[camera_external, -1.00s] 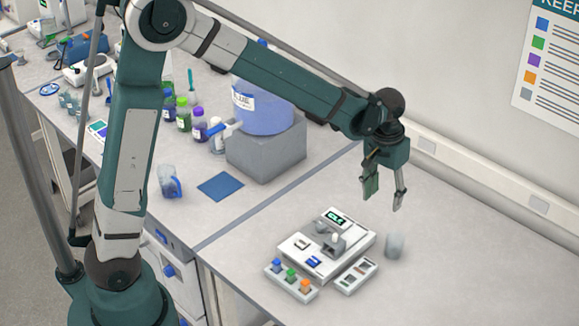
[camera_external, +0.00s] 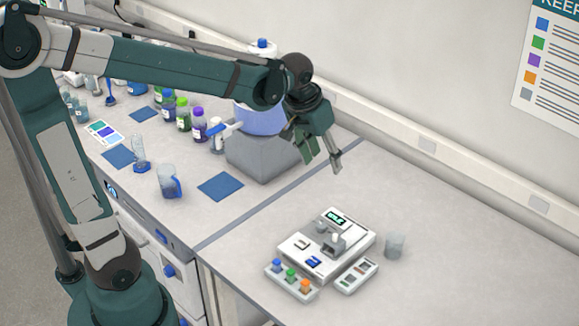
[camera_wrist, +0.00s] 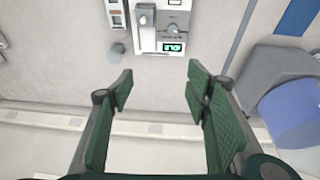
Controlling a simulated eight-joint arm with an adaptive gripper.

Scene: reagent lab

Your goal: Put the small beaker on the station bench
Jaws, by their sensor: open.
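The small beaker (camera_external: 394,245), a clear greyish cup, stands upright on the right-hand bench (camera_external: 450,285), just right of a white instrument. It also shows in the wrist view (camera_wrist: 118,48), at upper left. My gripper (camera_external: 320,165) is open and empty, in the air above the bench, behind and to the left of the beaker and well apart from it. In the wrist view both fingers of my gripper (camera_wrist: 160,90) are spread, with bare bench between them.
The white instrument (camera_external: 325,245) has a small block with coloured knobs (camera_external: 291,281) before it. A grey block (camera_external: 265,150) bearing a large blue container (camera_external: 262,118) is close left of my gripper. A jug (camera_external: 168,181), cylinder and bottles stand on the left bench. The right bench's right side is clear.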

